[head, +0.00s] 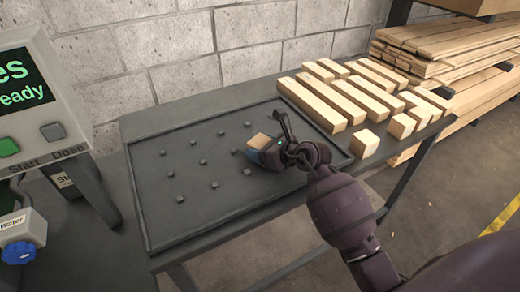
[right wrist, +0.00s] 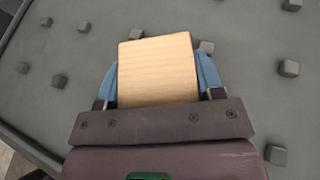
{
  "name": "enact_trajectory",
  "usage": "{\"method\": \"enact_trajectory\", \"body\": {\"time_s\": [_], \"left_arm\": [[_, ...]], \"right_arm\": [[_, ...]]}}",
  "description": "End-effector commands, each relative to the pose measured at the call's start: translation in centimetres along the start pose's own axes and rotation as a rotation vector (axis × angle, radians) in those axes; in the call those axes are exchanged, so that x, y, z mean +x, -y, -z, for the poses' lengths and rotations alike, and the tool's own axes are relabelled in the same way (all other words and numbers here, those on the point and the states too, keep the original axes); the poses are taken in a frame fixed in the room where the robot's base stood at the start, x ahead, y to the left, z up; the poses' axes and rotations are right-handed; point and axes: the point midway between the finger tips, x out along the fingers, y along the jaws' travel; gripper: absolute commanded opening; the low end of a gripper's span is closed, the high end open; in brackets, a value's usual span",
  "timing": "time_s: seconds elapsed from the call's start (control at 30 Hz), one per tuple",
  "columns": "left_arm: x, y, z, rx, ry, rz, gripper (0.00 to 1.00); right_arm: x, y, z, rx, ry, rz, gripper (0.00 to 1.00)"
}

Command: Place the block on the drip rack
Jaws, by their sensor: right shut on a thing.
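The block (head: 259,141) is pale wood. My right gripper (head: 268,148) is shut on it, over the right part of the drip rack (head: 215,200). The rack is a dark grey tray with a raised rim and several small square studs. In the right wrist view the block (right wrist: 158,68) sits between the two blue fingers of my right gripper (right wrist: 160,85), with studs around it. I cannot tell whether the block touches the studs or is just above them. My left gripper is not in view.
Several wooden beams (head: 345,95) and short blocks (head: 364,143) lie on the table right of the rack. A machine with a green-text screen (head: 20,85) and a blue knob (head: 18,253) stands at the left. Stacked planks (head: 450,45) are at the back right. Most of the rack is clear.

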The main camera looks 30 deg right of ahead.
Motion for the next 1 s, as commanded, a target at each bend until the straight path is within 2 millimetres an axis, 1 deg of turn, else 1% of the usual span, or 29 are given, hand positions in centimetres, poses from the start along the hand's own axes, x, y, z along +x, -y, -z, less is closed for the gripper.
{"method": "enact_trajectory", "body": {"time_s": [0.07,0.3,0.47,0.5,0.63,0.87,1.0], "left_arm": [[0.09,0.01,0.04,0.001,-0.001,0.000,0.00],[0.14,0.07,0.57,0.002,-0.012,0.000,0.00],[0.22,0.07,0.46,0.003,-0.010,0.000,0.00],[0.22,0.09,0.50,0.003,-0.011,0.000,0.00],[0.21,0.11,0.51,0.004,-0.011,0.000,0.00],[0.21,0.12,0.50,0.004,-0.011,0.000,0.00],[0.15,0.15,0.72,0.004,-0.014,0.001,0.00]], "right_arm": [[0.14,0.00,0.33,0.001,0.001,0.000,0.33],[0.10,0.00,0.15,-0.001,0.003,0.000,0.33],[0.24,-0.01,0.53,0.000,0.002,0.000,0.33],[0.23,-0.01,0.49,0.000,0.002,0.000,0.66],[0.22,-0.01,0.47,0.000,0.002,0.000,0.86],[0.22,-0.01,0.46,0.000,0.002,0.000,0.87],[-0.02,0.00,0.03,-0.001,0.004,0.001,0.87]]}}
